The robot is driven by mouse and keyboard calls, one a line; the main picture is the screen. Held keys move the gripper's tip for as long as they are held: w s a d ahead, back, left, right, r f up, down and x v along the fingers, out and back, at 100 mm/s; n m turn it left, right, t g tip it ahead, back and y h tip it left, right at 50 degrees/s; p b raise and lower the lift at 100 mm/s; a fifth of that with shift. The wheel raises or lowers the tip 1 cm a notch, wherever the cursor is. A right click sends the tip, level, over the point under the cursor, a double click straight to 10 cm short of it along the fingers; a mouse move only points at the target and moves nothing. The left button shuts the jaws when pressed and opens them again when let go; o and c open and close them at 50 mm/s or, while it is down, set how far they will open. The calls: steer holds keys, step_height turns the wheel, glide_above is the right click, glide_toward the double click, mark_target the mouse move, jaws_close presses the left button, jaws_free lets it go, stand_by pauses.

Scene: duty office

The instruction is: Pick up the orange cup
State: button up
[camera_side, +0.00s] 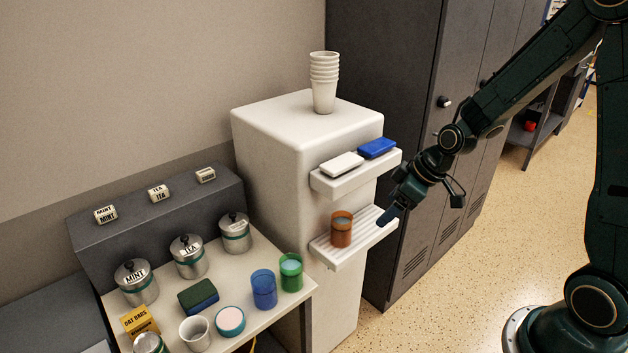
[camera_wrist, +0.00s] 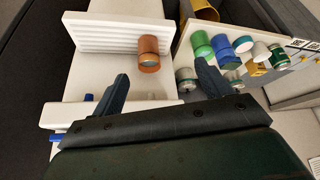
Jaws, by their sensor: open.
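The orange cup (camera_side: 341,229) stands upright on the ribbed lower shelf (camera_side: 326,251) of the white dispenser. It looks translucent. My gripper (camera_side: 385,222) is at the right end of that shelf, to the right of the cup and apart from it. In the wrist view the orange cup (camera_wrist: 149,54) is ahead of my gripper (camera_wrist: 161,80), between the lines of its two spread fingers. The fingers are open with nothing between them. The cup is not hidden in either view.
An upper shelf (camera_side: 322,185) with a white box (camera_side: 341,164) and a blue box (camera_side: 377,148) is above the cup. The table at left holds a blue cup (camera_side: 264,289), a green cup (camera_side: 291,272) and several canisters. Dark lockers (camera_side: 385,60) stand behind.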

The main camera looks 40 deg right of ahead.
mark_target(342, 227)
steer(key=w+d+f+t, duration=0.1)
steer(key=d+f, duration=0.3)
steer(key=f, duration=1)
steer(key=shift+w, duration=0.45)
steer(key=shift+y, duration=0.3)
steer(key=shift+w+a, duration=0.45)
steer(key=shift+w, duration=0.65)
steer(key=shift+w+a, duration=0.5)
steer(key=shift+w, duration=0.65)
steer(key=shift+w+a, duration=0.45)
steer(key=shift+w, duration=0.65)
steer(key=w, duration=0.1)
steer(key=w+a, duration=0.1)
steer(key=w, duration=0.1)
steer(key=w+a, duration=0.1)
steer(key=shift+w, duration=0.3)
steer(key=shift+w+f, duration=0.2)
steer(key=shift+f, duration=0.3)
